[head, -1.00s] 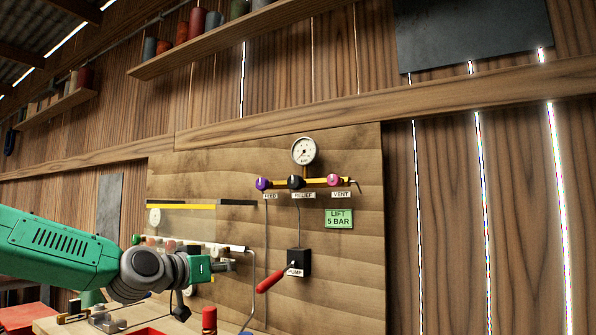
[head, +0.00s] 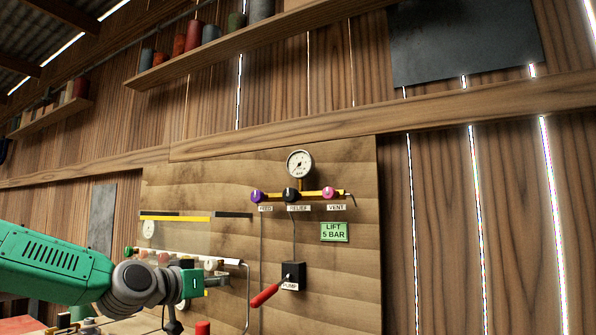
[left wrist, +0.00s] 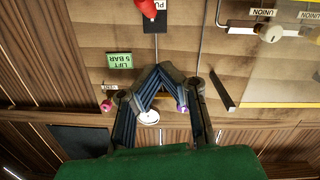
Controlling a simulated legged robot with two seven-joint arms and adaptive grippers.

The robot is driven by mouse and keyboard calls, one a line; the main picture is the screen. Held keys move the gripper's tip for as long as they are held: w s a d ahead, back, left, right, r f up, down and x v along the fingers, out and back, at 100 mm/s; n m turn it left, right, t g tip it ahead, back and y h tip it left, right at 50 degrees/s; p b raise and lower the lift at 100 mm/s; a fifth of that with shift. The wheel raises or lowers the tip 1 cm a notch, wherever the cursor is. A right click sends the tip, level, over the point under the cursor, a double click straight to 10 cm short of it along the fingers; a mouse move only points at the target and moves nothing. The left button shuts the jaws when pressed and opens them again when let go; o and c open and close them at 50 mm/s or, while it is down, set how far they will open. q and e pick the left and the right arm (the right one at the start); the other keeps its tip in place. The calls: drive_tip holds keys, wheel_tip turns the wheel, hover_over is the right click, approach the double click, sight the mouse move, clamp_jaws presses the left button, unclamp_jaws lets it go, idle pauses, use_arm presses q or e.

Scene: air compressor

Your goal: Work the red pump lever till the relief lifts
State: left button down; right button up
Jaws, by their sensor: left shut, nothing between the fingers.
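The red pump lever (head: 264,295) slants down to the left from the black pump block (head: 293,270) on the wooden board. The lever's red grip also shows at the top edge of the left wrist view (left wrist: 149,8). My left gripper (head: 222,281) is shut and empty, left of the lever and apart from it. The round white gauge (head: 300,164) is above the black relief knob (head: 290,195); its reading is too small to tell. The relief knob cannot be made out in the left wrist view. My right gripper is not in view.
The purple feed knob (head: 257,196) and pink vent knob (head: 328,193) flank the relief knob. A green "LIFT 5 BAR" sign (head: 333,232) is below them. The board right of the pump block is clear.

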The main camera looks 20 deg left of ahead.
use_arm(q)
drive_tip(key=shift+d+r, duration=0.15)
drive_tip(key=shift+d, duration=0.25)
drive_tip(key=c, duration=1.4)
unclamp_jaws()
drive_tip(key=shift+a, duration=0.1)
drive_tip(key=shift+o, duration=0.2)
drive_tip(key=m+t+y+p, duration=0.1)
drive_tip(key=m+y+p, duration=0.15)
drive_tip(key=p, duration=1.05)
approach(267, 297)
drive_tip(key=s+a, duration=0.1)
drive_tip(key=a, duration=0.1)
drive_tip(key=shift+s+d+m+h, duration=0.1)
drive_tip(key=shift+s+m+h, duration=0.25)
drive_tip(key=shift+m+h, duration=0.15)
drive_tip(key=shift+w+f, duration=0.4)
drive_tip(key=shift+w, duration=0.1)
drive_tip(key=w, duration=1.2)
drive_tip(key=shift+w+d, duration=0.15)
drive_tip(key=shift+w, duration=0.25)
